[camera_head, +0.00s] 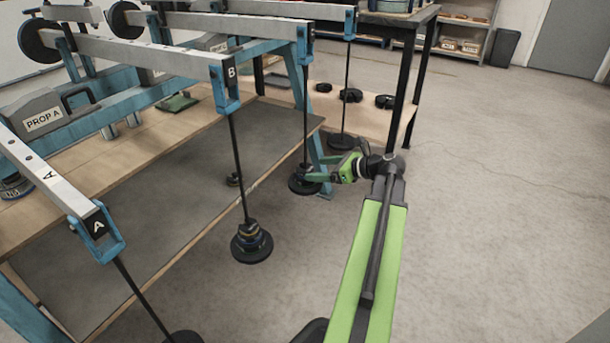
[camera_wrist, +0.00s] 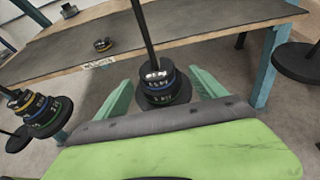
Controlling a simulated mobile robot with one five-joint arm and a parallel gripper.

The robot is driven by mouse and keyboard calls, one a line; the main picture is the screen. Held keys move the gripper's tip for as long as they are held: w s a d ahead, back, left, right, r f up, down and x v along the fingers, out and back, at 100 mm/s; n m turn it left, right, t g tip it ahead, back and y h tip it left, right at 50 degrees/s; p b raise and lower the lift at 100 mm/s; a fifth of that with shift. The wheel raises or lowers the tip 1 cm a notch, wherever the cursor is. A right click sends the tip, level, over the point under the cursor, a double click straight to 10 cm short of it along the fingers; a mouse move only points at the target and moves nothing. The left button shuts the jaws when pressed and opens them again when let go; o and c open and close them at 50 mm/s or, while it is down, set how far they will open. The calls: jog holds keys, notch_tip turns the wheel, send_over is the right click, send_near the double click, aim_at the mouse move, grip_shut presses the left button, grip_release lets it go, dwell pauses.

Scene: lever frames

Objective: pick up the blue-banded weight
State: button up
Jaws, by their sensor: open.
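In the wrist view, a blue-banded weight (camera_wrist: 158,85) sits in a stack around a dark hanger rod, between a small top weight with white marks (camera_wrist: 155,73) and a green-banded weight (camera_wrist: 165,98). My gripper (camera_wrist: 163,80) is open, its green fingers on the left and right of this stack, with a gap on each side. Contact cannot be seen. In the head view, my gripper (camera_head: 308,174) is at the hanger behind lever B, just above the round pan (camera_head: 304,187); the bands there are too small to tell.
Another stack (camera_head: 251,240) with coloured bands hangs from lever B; it shows at left in the wrist view (camera_wrist: 36,112). A lone yellow-banded weight (camera_wrist: 103,45) lies on the grey-topped bench (camera_wrist: 150,40). A dark hanging pan (camera_wrist: 297,62) is at right. Open floor (camera_head: 500,220) lies to the right.

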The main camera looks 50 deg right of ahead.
aim_at(307, 167)
jog(key=x, duration=0.1)
jog(key=b+x, duration=0.1)
jog(key=x, duration=0.3)
jog(key=shift+w+a+r, duration=0.15)
jog(key=shift+a+r, duration=0.1)
jog(key=shift+r, duration=0.1)
jog(key=c, duration=1.7)
jog(key=shift+c, duration=0.2)
jog(key=shift+r, duration=0.15)
notch_tip(307, 167, up, 4)
jog(key=p, duration=0.3)
jog(key=shift+p, duration=0.4)
jog(key=s+d, duration=0.4)
jog(key=s, duration=1.3)
jog(key=shift+s+f, duration=0.3)
